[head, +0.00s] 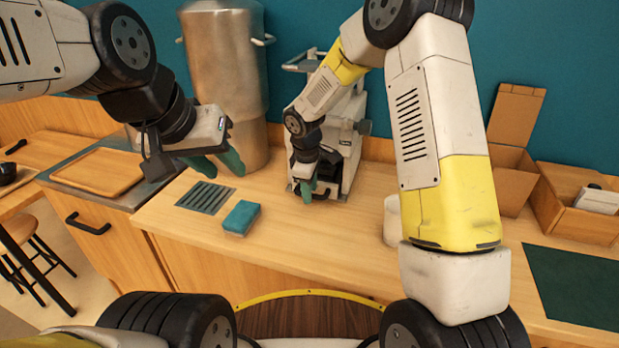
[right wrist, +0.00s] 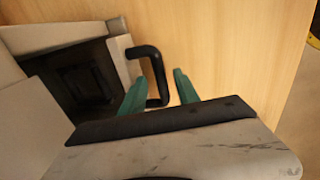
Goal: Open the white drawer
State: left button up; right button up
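A white and grey machine (head: 350,150) stands on the wooden counter against the wall. In the right wrist view its white drawer front (right wrist: 122,62) carries a black U-shaped handle (right wrist: 157,62). A dark recess lies behind the front; I cannot tell whether it is the drawer's inside. My right gripper (head: 304,188) is at the machine's front, with its green fingers (right wrist: 160,93) apart on both sides of the handle's near end. I cannot tell if they touch it. My left gripper (head: 218,160) is open and empty above the counter, left of the machine.
A blue-green sponge (head: 241,218) and a dark grate (head: 205,196) are on the counter near a large metal pot (head: 226,80). A wooden tray (head: 104,171) is further left. Open boxes (head: 515,170) and a dark green mat (head: 575,287) are at right. Counter before the machine is mostly clear.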

jog(key=shift+c, duration=0.2)
grip_shut()
dwell(1.3)
